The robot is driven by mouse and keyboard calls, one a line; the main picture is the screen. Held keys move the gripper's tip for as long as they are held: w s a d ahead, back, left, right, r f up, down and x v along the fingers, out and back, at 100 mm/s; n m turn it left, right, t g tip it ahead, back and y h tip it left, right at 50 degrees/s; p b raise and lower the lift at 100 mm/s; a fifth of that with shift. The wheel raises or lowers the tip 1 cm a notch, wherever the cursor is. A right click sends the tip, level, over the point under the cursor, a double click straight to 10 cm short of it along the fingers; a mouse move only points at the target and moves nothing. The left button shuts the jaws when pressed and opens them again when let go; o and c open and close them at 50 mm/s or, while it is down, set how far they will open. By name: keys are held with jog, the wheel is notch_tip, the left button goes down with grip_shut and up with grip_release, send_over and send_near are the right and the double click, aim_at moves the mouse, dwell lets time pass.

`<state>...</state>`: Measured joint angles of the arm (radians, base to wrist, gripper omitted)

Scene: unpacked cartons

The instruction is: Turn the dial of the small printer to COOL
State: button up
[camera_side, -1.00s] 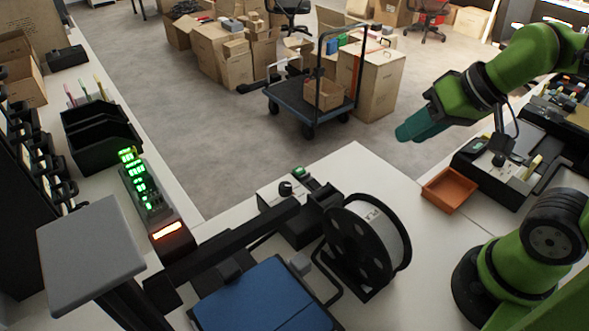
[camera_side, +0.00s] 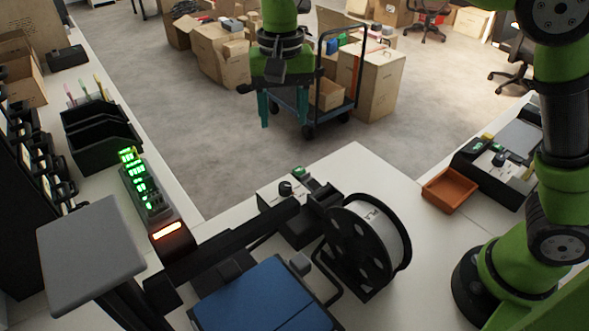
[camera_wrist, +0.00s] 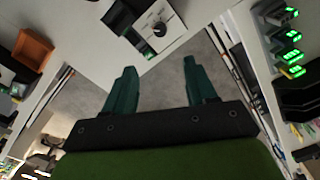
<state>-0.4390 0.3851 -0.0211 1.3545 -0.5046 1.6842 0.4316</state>
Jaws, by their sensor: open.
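The small printer (camera_side: 269,196) stands at the far corner of the white table in the side view, partly hidden behind the black frame. Its black dial (camera_side: 285,187) sits on the light panel, near a small green-lit display. The wrist view shows the printer's white panel (camera_wrist: 174,22) at the top, with the black dial (camera_wrist: 160,29) and markings around it too small to read. My gripper (camera_side: 286,118) is open and empty, pointing down in the air above and beyond the printer. In the wrist view its two teal fingers (camera_wrist: 157,72) are spread, below the dial and apart from it.
A black-flanged spool (camera_side: 395,232) and a blue-topped machine (camera_side: 262,298) stand close before the printer. An orange tray (camera_side: 449,188) lies to the right. A charger rack with green lights (camera_side: 160,210) is to the left. Open floor lies beyond the table edge.

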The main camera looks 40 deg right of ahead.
aim_at(285, 185)
notch_tip(285, 185, down, 16)
jog(key=shift+f, duration=0.25)
dwell(0.3)
grip_shut()
jog(key=shift+n, duration=0.4)
jog(key=n, duration=0.4)
jog(key=shift+n, duration=2)
